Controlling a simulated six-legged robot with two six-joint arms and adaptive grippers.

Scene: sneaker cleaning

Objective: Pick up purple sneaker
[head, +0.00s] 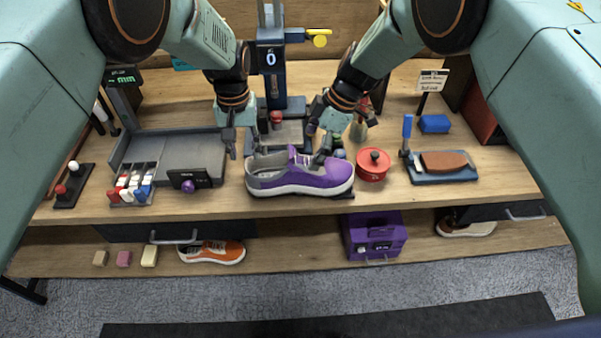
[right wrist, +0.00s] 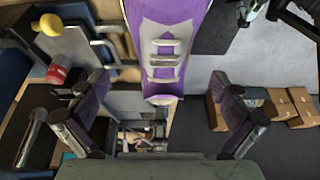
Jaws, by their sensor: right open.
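The purple sneaker (head: 325,179) has a white sole and grey lining. It lies at the front edge of the workbench with its toe to the right. My right gripper (head: 318,142) is over the sneaker's middle, with its fingers apart. In the right wrist view the sneaker's purple upper and grey lacing (right wrist: 163,50) lie between and ahead of the open fingers, with no clear grip on it. My left gripper (head: 242,146) is open and empty, above and behind the heel at the left. I cannot tell whether either gripper touches the sneaker.
A red round tin (head: 372,166) stands close to the toe. A small dark display (head: 196,179) and a grey tray (head: 181,150) are left of the heel. An orange sneaker (head: 212,251) and purple box (head: 373,237) occupy the lower shelf.

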